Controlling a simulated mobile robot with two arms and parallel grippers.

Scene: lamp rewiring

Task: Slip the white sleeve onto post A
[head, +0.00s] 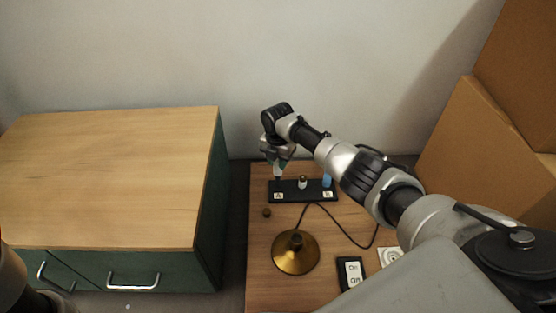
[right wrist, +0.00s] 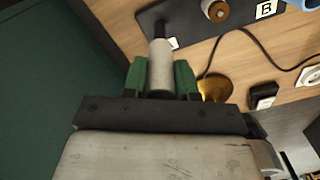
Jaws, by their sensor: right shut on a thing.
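The black block (head: 291,197) with labels A and B stands at the back of the small wooden table. My right gripper (head: 278,164) is over its A end, shut on the white sleeve (head: 277,172). In the right wrist view the sleeve (right wrist: 160,72) sits between the green fingertips of the gripper (right wrist: 160,82), its far end over the block (right wrist: 186,28) and partly covering the A label. A blue sleeve (head: 327,180) stands at the B end. My left gripper is not in view.
A middle post (head: 303,182) stands on the block. A brown knob (head: 267,212), a brass lamp base (head: 296,255) with a black cord, an ON/OFF switch (head: 351,273) and a white socket (head: 389,256) lie in front. A green cabinet (head: 209,215) is left; cardboard boxes (head: 480,150) are right.

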